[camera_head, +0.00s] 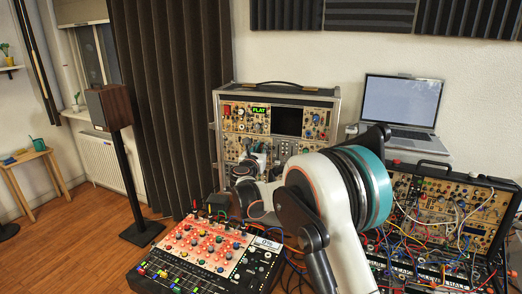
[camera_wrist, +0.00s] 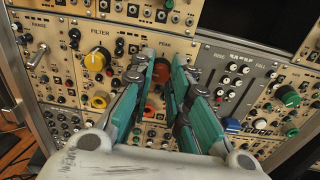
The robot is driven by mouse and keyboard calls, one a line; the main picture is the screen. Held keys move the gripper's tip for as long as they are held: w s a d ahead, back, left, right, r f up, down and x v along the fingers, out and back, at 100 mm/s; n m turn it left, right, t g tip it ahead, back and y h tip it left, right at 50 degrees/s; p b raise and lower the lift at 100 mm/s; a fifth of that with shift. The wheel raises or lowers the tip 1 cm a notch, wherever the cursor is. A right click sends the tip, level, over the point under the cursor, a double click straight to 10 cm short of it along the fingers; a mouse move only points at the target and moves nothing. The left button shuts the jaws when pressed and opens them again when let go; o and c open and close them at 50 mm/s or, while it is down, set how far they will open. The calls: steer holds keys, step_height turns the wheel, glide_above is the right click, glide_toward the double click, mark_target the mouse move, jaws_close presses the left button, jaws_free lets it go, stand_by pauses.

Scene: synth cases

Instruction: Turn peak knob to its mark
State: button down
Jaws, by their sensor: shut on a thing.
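In the head view my arm stands in front of the case (camera_head: 226,133), and the knob cannot be made out there.
A yellow knob (camera_wrist: 97,60) under FILTER is left of my fingers. A grey slider panel (camera_wrist: 234,78) and a green knob (camera_wrist: 288,95) are to the right. A mixer (camera_head: 205,255), a patched synth case (camera_head: 440,215) and a laptop (camera_head: 400,105) stand around my arm.

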steer(key=n, duration=0.8)
steer(key=shift+f+n+h, duration=0.15)
steer(key=shift+n+h, duration=0.15)
steer(key=shift+n, duration=0.1)
steer(key=shift+s, duration=0.1)
stand_by(0.4)
steer(key=c, duration=1.5)
jaws_free()
steer(key=v, duration=1.2)
steer(key=shift+r, duration=0.25)
